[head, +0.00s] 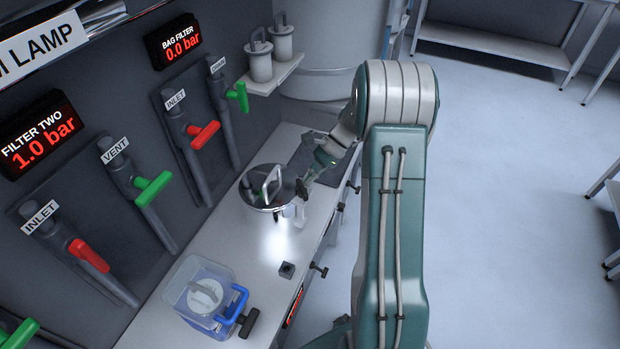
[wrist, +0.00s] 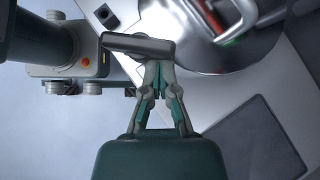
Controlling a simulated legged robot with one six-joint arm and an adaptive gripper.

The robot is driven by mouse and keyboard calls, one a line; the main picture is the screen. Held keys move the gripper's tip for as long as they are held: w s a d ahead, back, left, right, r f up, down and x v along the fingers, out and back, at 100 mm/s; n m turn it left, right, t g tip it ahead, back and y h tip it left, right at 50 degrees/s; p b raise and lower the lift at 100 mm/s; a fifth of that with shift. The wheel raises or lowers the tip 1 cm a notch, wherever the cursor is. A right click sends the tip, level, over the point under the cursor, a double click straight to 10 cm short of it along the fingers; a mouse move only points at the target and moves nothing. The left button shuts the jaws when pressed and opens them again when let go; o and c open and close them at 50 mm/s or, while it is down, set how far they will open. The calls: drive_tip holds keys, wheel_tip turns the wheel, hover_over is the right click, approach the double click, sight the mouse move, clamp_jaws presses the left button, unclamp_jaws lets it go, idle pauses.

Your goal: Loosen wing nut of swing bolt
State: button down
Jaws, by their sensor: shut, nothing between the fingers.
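The round metal vessel (head: 258,203) stands on the bench, with a shiny lid and an upright loop handle (head: 272,181). In the wrist view the lid (wrist: 205,52) fills the top right. A dark grey bar (wrist: 120,43), which looks like the wing nut of the swing bolt, lies across the picture right by my fingertips, beside the lid's edge. My gripper (wrist: 160,84) is shut with nothing between its fingers. Whether the fingertips touch the bar I cannot tell. In the head view my gripper (head: 304,186) is at the vessel's right side; the bolt is mostly hidden there.
A dark flat panel (wrist: 262,155) lies beside the vessel. Valves with red and green handles line the wall. Open floor is at the right.

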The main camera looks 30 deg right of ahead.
drive_tip(key=shift+w+a+n+g+h, duration=0.2)
drive_tip(key=shift+n+g, duration=0.45)
drive_tip(key=shift+n, duration=0.25)
drive_tip(key=shift+w+a+n+g+h, duration=0.15)
drive_tip(key=shift+a+n+g+h, duration=0.05)
drive_tip(key=shift+n+g, duration=0.6)
drive_tip(key=shift+w+a+n+g+h, duration=0.2)
drive_tip(key=shift+n+g, duration=0.35)
drive_tip(key=shift+n, duration=0.45)
drive_tip(key=shift+w+a, duration=0.15)
drive_tip(key=shift+a, duration=0.05)
idle(5.1)
